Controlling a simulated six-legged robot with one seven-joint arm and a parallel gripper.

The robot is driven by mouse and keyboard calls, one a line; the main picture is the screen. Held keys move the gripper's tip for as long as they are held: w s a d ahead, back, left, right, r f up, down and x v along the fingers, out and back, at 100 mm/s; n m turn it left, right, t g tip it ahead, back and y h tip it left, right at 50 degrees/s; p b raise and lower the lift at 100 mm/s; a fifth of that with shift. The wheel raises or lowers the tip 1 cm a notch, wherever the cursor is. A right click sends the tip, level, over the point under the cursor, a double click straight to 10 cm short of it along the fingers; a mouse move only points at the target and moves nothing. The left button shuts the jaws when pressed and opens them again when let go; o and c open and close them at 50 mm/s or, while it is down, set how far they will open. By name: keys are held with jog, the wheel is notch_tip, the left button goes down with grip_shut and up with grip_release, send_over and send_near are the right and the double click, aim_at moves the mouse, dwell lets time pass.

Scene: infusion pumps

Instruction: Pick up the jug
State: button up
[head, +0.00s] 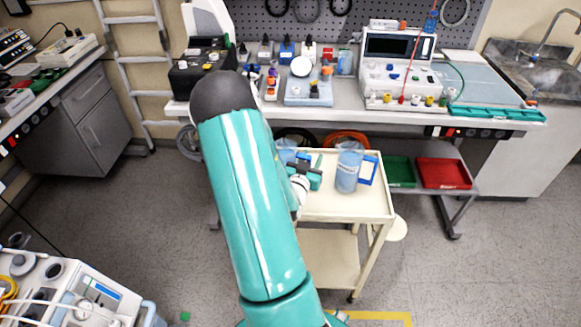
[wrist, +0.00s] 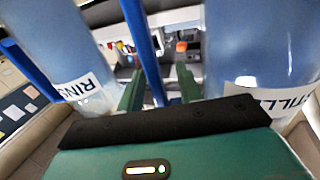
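A clear jug of blue liquid with a blue handle (head: 348,172) stands upright on the cream cart's top. A second blue jug (head: 287,156) is to its left, partly hidden behind my arm. In the wrist view, a jug labelled "RINS…" (wrist: 55,45) is at left and one with a label ending "…TILL…" (wrist: 258,45) is at right. My gripper (head: 306,173) is between the two jugs. Its teal fingers (wrist: 160,92) are apart, with an upright blue bar (wrist: 143,45) between them. I cannot tell which jug that bar belongs to.
The cream cart (head: 340,208) stands before a workbench (head: 455,112) loaded with instruments. Green (head: 400,172) and red (head: 444,173) trays lie on a low shelf right of the cart. White equipment (head: 65,290) is at lower left. Floor right of the cart is clear.

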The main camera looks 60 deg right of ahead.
jog(key=shift+a, duration=0.1)
grip_shut()
dwell(1.2)
